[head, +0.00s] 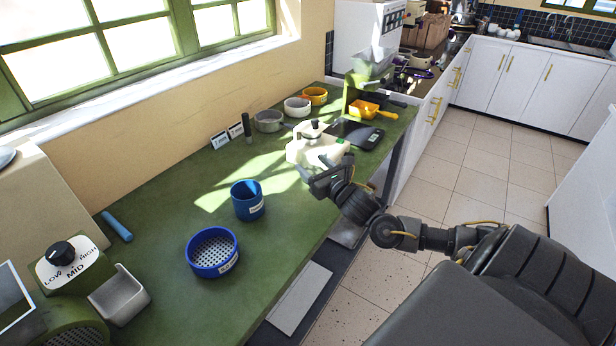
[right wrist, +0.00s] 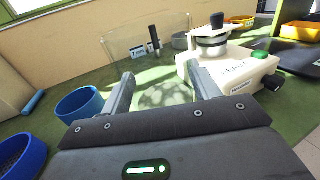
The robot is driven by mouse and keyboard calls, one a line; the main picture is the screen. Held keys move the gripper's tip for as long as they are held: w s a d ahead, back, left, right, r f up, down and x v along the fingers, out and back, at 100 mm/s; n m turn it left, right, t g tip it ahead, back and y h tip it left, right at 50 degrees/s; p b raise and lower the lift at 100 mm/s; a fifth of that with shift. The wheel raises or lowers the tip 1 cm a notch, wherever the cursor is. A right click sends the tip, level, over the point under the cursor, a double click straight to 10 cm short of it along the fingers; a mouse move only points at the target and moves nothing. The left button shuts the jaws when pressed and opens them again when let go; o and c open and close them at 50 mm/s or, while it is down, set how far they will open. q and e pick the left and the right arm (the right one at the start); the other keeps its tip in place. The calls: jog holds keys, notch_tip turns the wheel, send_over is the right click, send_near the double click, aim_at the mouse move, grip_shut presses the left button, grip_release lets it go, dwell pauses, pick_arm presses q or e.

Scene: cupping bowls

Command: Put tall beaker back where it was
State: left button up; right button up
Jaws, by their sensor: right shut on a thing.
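The tall beaker (right wrist: 155,88) is clear glass and shows only as a faint outline with a pale rim in the right wrist view. It sits between the two fingers of my right gripper (right wrist: 160,80), which is shut on it. In the head view my right gripper (head: 325,174) is over the front edge of the green counter, just in front of the white machine. The glass can hardly be made out there, and I cannot tell whether its base touches the counter. My left gripper is not in view.
The white machine (head: 312,146) is close beside the gripper; it also shows in the wrist view (right wrist: 232,72). A blue cup (head: 247,202) and a blue perforated bowl (head: 212,253) stand nearer. Small label cards (head: 220,140) and several bowls line the wall. Green counter between is clear.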

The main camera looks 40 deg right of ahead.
jog(key=w+f, duration=0.2)
jog(key=f, duration=0.1)
jog(key=w+f, duration=0.1)
jog(key=shift+w+d+f, duration=0.1)
jog(key=shift+d+f, duration=0.05)
jog(key=shift+d, duration=0.15)
notch_tip(320, 180, down, 3)
jog(key=shift+w+p, duration=0.15)
jog(key=shift+p, duration=0.65)
jog(key=shift+f, duration=0.2)
jog(key=shift+f, duration=0.2)
jog(key=o, duration=1.1)
jog(key=shift+r, duration=0.1)
